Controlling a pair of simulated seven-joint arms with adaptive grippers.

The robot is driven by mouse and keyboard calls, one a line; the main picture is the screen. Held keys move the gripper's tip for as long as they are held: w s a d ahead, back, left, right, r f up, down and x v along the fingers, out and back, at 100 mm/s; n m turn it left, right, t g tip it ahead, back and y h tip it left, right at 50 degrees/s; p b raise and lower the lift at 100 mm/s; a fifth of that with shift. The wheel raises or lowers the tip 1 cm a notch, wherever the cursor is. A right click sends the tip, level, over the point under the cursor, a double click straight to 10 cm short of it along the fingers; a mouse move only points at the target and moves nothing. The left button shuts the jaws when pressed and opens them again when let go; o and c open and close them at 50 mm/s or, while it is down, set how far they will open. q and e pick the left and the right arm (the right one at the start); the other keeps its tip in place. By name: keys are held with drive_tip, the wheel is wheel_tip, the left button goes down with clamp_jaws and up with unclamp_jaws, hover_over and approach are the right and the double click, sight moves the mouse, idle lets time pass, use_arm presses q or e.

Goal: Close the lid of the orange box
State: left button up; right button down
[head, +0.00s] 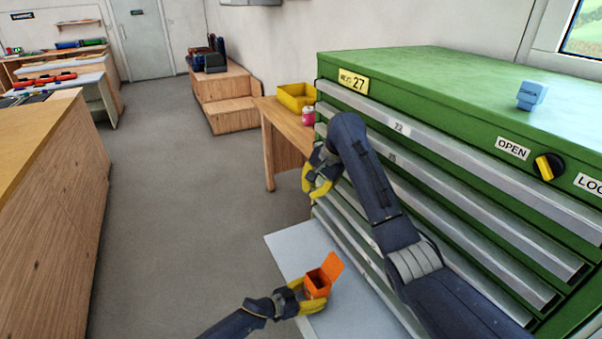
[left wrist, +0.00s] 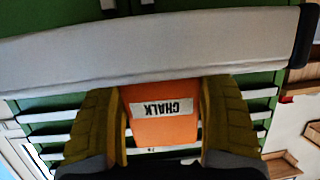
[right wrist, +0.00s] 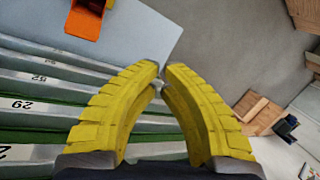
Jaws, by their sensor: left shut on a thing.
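The small orange box (head: 317,284) is in the lower middle of the head view, with its orange lid (head: 333,266) standing open on the right side. My left gripper (head: 312,297) is shut around the box. In the left wrist view the box (left wrist: 165,128) sits between the yellow fingers, with an upside-down CHALK label. My right gripper (head: 318,187) is empty, beside the green cabinet, above and away from the box. In the right wrist view its fingertips (right wrist: 160,72) are nearly together. The box also shows at that view's top (right wrist: 88,22).
The green drawer cabinet (head: 420,75) fills the right side, with an open pale drawer or shelf (head: 345,320) beneath the box. A light blue object (head: 531,95) stands on the cabinet top. A yellow bin (head: 296,97) and a pink can (head: 308,116) are on a wooden table. The floor at left is clear.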

drive_tip(key=s+a+r+n+y, duration=0.1)
drive_tip(key=a+r+n, duration=0.1)
drive_tip(key=r, duration=0.4)
drive_tip(key=shift+a+r+g+y, duration=0.2)
drive_tip(key=shift+a+g+y, duration=0.15)
drive_tip(key=shift+a, duration=0.35)
drive_tip(key=c, duration=1.9)
unclamp_jaws()
drive_tip(key=shift+s+r, duration=0.1)
drive_tip(key=shift+s, duration=0.05)
drive_tip(key=shift+c, duration=0.2)
drive_tip(key=shift+o, duration=1)
drive_tip(key=shift+a, duration=0.15)
drive_tip(key=shift+o, duration=0.6)
drive_tip(key=s+a+f+m+g+y, duration=0.1)
drive_tip(key=s+a+f+m+y, duration=0.1)
drive_tip(key=f, duration=0.6)
drive_tip(key=s+m+y, duration=0.1)
drive_tip(key=s+y, duration=0.1)
drive_tip(key=y, duration=0.1)
drive_tip(key=shift+a+m, duration=0.3)
drive_tip(key=m+t, duration=1.5)
drive_tip(key=m, duration=1.2)
approach(338, 258)
drive_tip(key=shift+h, duration=0.45)
drive_tip(key=x, duration=1)
drive_tip(key=shift+a+r, duration=0.1)
drive_tip(key=shift+a, duration=0.05)
